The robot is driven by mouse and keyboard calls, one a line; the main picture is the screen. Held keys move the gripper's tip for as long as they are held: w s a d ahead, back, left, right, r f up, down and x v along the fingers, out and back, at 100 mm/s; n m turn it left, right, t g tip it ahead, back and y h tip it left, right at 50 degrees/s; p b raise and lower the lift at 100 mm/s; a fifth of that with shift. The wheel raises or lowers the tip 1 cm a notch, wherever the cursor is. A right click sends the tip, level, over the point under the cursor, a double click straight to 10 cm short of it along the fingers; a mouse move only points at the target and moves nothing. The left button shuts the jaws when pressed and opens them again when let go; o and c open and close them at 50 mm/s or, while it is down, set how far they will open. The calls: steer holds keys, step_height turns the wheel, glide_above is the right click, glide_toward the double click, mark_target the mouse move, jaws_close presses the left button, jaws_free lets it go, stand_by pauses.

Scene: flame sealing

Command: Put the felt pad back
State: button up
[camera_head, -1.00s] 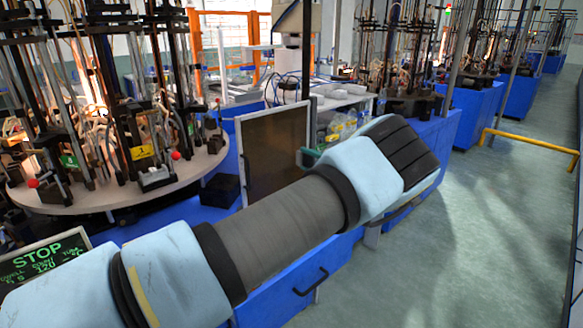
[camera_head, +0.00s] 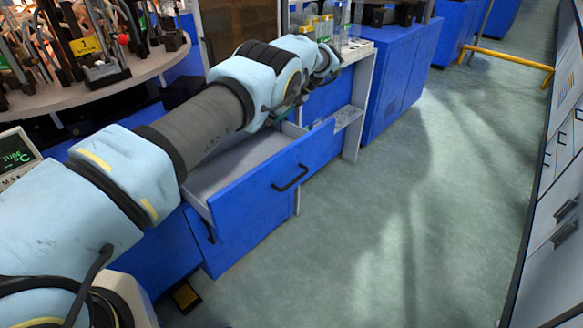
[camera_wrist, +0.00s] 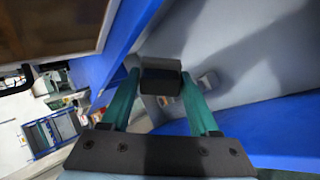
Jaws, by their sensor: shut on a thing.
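My gripper (camera_wrist: 160,78) has two teal fingers shut on a small dark block, which looks like the felt pad (camera_wrist: 160,86). The block sits between the fingertips, over the grey inside of an open drawer (camera_wrist: 240,55). I cannot tell how high above the drawer floor it is. In the head view the blue-fronted drawer (camera_head: 250,200) is pulled out, with its pale floor showing. My arm lies across its back part and hides much of the gripper and the pad.
Bottles (camera_head: 325,25) stand on a bench behind my arm. A round machine table (camera_head: 110,80) is at the left. The floor at the right is clear, up to a white cabinet (camera_head: 550,220).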

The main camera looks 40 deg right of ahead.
mark_target(274, 119)
steer(key=f, duration=0.1)
steer(key=f+n+g+b, duration=0.1)
steer(key=f+n+g+h+b, duration=0.1)
steer(key=shift+s+d+f, duration=0.1)
steer(key=shift+s+d, duration=0.1)
steer(key=shift+d, duration=0.05)
steer(key=d+f+n+g+h+b, duration=0.1)
steer(key=d+f+n+h+b, duration=0.1)
steer(key=f+b, duration=0.1)
steer(key=s+d+f+n+g+h+b, duration=0.1)
steer(key=f+n+h+b, duration=0.1)
steer(key=f, duration=0.4)
steer(key=d+f+n+g+h+b, duration=0.1)
steer(key=d+f+n+h+b, duration=0.1)
steer(key=f+n+b, duration=0.1)
steer(key=shift+s+d+f+h+b, duration=0.15)
steer(key=shift+s+d+f+b, duration=0.05)
steer(key=shift+f+b, duration=0.25)
steer(key=shift+s+d+f+h+b, duration=0.2)
steer(key=shift+f+b, duration=0.15)
steer(key=shift+b, duration=0.15)
steer(key=shift+f, duration=0.1)
steer(key=o, duration=1.2)
step_height(274, 119, up, 12)
steer(key=shift+r, duration=0.1)
